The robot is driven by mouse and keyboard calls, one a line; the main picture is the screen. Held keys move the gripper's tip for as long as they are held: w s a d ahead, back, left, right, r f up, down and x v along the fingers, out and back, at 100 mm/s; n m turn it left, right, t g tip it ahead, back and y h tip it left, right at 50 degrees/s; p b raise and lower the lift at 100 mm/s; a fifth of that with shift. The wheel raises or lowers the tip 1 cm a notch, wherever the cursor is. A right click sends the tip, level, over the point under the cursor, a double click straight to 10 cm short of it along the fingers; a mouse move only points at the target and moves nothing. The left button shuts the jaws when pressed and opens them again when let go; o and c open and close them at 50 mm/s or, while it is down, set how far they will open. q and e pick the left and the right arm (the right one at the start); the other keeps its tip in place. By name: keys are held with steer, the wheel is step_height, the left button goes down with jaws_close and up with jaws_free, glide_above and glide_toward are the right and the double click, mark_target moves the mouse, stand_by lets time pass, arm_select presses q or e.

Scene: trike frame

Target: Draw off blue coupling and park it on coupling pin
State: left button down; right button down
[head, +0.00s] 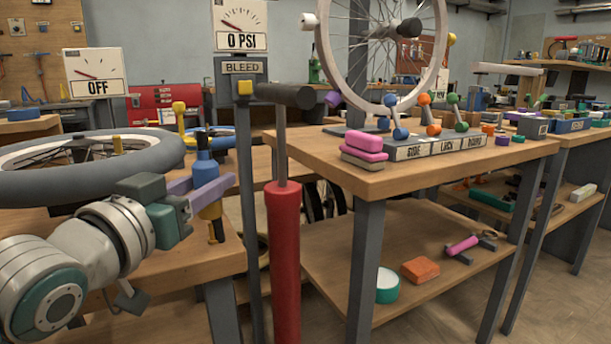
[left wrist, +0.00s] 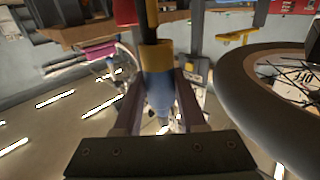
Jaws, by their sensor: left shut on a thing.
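The blue coupling (head: 207,172) stands roughly upright over the right end of the left bench, with a narrow blue top. My left gripper (head: 206,191) is shut around its body with two purple fingers. In the left wrist view the coupling (left wrist: 160,92) sits between the fingers, with a yellow collar (left wrist: 155,57) and a dark rod beyond the collar. A small yellow-brown piece (head: 216,232) shows just below the coupling by the bench edge. I cannot tell whether the coupling touches it. I cannot single out the coupling pin. My right gripper is out of view.
A tyred wheel (head: 60,173) lies on the left bench beside my arm. A red pump (head: 283,255) and a grey post (head: 249,190) with a BLEED sign (head: 241,67) and 0 PSI gauge (head: 240,27) stand just right. The right bench (head: 400,172) carries pink blocks and an upright wheel.

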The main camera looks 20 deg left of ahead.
mark_target(203, 211)
arm_select(q)
steer(key=shift+f+b, duration=1.1)
steer(key=shift+f, duration=0.65)
steer(key=shift+c, duration=2)
jaws_free()
steer(key=shift+s+p, duration=0.35)
steer(key=shift+s, duration=0.2)
steer(key=s+p, duration=0.2)
steer(key=s, duration=0.6)
steer(key=shift+s+d, duration=0.35)
steer(key=shift+s, duration=0.05)
